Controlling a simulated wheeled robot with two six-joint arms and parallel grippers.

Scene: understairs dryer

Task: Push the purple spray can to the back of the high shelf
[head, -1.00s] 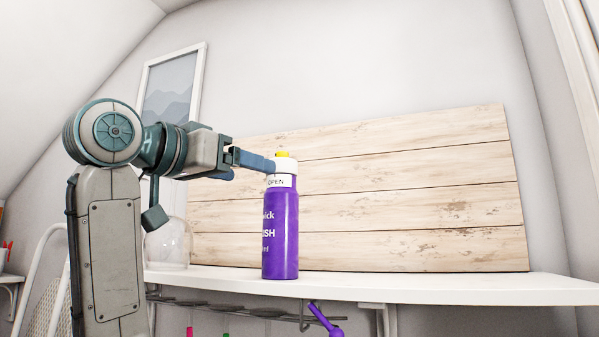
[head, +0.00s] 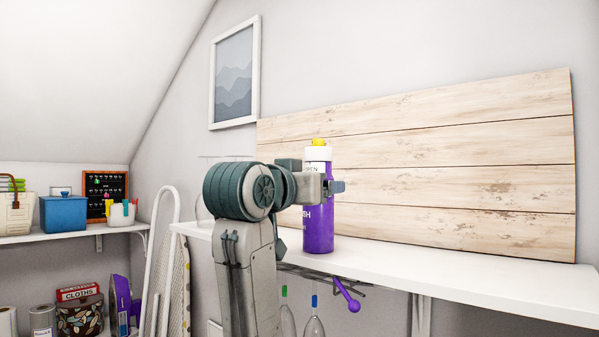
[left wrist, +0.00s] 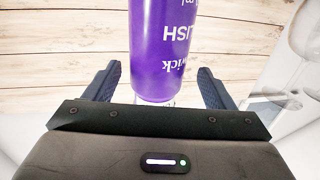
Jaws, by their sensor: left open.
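The purple spray can (head: 318,228), with a white collar and yellow top, stands upright near the front edge of the high white shelf (head: 440,272). My left gripper (head: 338,187) is at the can's upper body in the head view and hides part of it. In the left wrist view the can (left wrist: 164,45) appears upside down between the two spread blue fingers of my left gripper (left wrist: 158,80). The gripper is open. I cannot tell whether it touches the can. My right gripper is not in view.
A wood plank panel (head: 450,180) leans against the wall behind the can. The shelf right of the can is clear. Below hang a rack and a purple-necked bottle (head: 346,295). A lower shelf (head: 70,234) at left holds a blue box (head: 63,214).

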